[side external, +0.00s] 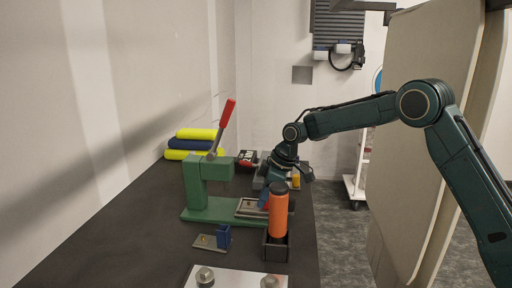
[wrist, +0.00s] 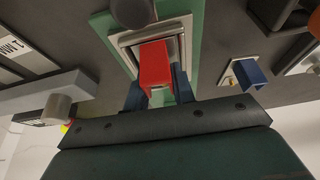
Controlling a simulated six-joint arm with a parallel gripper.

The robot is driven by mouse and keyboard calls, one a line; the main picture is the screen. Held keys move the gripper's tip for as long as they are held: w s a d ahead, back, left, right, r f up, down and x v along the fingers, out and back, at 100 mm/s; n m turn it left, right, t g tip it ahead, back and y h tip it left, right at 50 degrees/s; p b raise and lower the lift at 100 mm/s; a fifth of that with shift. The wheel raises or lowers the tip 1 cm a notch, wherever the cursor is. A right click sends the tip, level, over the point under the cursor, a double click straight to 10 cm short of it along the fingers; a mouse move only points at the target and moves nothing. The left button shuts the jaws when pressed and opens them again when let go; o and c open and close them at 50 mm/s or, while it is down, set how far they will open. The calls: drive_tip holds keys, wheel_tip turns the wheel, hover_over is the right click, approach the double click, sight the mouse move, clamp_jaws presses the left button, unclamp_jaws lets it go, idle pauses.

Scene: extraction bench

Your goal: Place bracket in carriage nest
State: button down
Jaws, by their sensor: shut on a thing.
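My gripper (wrist: 158,94) is shut on the bracket's red block (wrist: 154,62) in the wrist view, with a blue finger on each side. The block is over the grey metal carriage nest (wrist: 122,40), inside its raised frame as seen from above. I cannot tell whether the bracket touches the nest floor. In the side view my gripper (side external: 266,194) is low over the nest (side external: 246,208) on the green press base, and the orange cylinder partly hides it. The press (side external: 195,185) has its red lever (side external: 226,118) raised.
The orange cylinder (side external: 279,212) stands in a black holder (side external: 275,248) close to the nest. A plate with a blue block (side external: 223,237) lies in front of the press. A pale plate with metal knobs (side external: 230,279) is at the near edge. Rolled towels (side external: 190,144) lie behind.

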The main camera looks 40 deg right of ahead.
drive_tip(key=c, duration=1.2)
unclamp_jaws()
drive_tip(key=shift+o, duration=0.2)
drive_tip(key=v, duration=1.2)
drive_tip(key=shift+r, duration=0.15)
